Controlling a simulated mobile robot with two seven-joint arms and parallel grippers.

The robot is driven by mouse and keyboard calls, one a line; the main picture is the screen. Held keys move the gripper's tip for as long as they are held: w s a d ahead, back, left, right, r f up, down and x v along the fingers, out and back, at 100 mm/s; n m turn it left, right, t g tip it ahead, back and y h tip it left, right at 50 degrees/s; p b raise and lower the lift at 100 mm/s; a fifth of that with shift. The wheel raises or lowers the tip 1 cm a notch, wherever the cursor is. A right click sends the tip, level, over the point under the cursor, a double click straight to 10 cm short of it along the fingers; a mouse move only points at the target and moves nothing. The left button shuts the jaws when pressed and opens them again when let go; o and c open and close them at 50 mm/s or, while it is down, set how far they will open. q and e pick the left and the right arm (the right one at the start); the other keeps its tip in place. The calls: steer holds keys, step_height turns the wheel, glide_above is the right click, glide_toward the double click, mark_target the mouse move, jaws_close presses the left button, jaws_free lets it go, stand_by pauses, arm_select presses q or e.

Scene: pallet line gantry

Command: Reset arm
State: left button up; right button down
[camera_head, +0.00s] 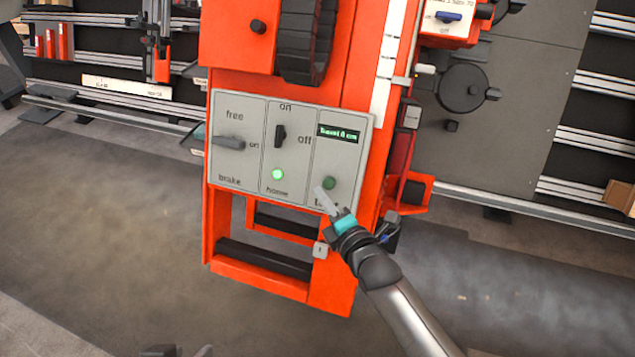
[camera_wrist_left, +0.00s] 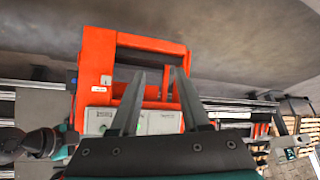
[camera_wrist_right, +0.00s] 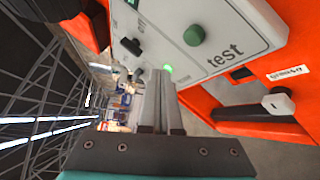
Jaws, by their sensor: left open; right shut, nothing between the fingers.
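A grey control panel (camera_head: 263,185) is on the front of an orange machine (camera_head: 345,85). It has a grey lever (camera_head: 230,143) lying roughly sideways between "free" and "brake", a black switch (camera_head: 280,136) by "on" and "off", a lit green lamp (camera_head: 278,174) above "home", a small lit display (camera_head: 339,133) and a dark green button (camera_head: 329,183). That button (camera_wrist_right: 194,35) is labelled "test" in the right wrist view. My right gripper (camera_head: 322,194) is shut and empty, close to the button; contact cannot be told. My left gripper (camera_wrist_left: 160,71) is open and empty, facing the machine from a distance.
A grey plate with a round black knob (camera_head: 463,87) stands at right. Rails and shelving (camera_head: 110,110) line the back. The floor (camera_head: 100,220) at left is clear.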

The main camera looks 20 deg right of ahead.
stand_by(0.4)
